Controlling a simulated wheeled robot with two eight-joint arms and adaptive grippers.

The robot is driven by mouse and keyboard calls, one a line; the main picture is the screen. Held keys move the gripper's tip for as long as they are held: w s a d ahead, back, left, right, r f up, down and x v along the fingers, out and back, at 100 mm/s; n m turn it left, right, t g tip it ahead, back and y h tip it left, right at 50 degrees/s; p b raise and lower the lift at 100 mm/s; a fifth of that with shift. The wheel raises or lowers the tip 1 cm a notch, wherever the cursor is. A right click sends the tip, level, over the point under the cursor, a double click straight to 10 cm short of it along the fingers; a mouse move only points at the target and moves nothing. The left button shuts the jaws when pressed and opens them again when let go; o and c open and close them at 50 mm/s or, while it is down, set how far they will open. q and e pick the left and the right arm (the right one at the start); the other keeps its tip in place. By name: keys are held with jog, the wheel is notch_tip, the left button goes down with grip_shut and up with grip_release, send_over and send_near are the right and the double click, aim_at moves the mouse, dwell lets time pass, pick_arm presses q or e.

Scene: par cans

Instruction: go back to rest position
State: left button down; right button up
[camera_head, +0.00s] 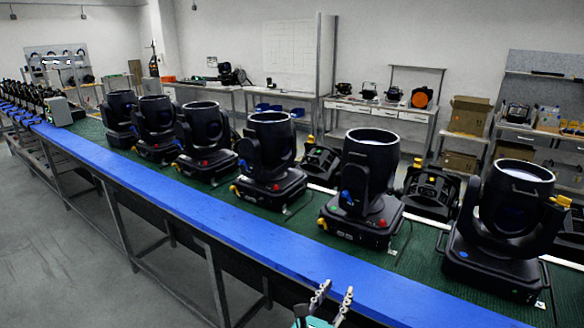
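My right gripper (336,291) shows at the bottom edge, in front of the blue strip. Its two grey fingers point up and stand apart, with nothing between them. Part of its teal body shows below; the rest of the arm is cut off. My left gripper is not in view. Black par cans stand upright in a row on the green bench top, among them a near right one (506,199), a middle one (371,155) and one further left (271,137). The gripper appears apart from all of them.
A long bench with a blue front strip (225,217) and green top (420,250) runs from far left to near right. More dark fixtures (432,190) stand behind the row. Back tables (375,107) and cardboard boxes (469,114) line the wall. The grey floor at left is clear.

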jog(key=w+a+r+n+t+y, duration=0.1)
jog(key=a+r+n+t+y, duration=0.15)
jog(key=r+n+y, duration=0.55)
jog(key=w+a+r+n+t+y, duration=0.1)
jog(key=a+r+n+t+y, duration=0.2)
jog(key=n, duration=0.8)
jog(key=s+d+f+n+g+h, duration=0.1)
jog(key=s+d+f+n+g, duration=0.5)
jog(key=s+f+n+g, duration=0.1)
jog(key=s+d+f+n+g+h, duration=0.1)
jog(key=s+d+f+n+g, duration=0.5)
jog(key=s+f+n, duration=0.4)
jog(key=s+n+g, duration=0.1)
jog(key=s+n, duration=0.1)
jog(key=n, duration=0.2)
jog(key=shift+s+d+f+n, duration=0.2)
jog(key=shift+d+f+n, duration=0.1)
jog(key=shift+d, duration=0.1)
jog(key=shift+c, duration=0.3)
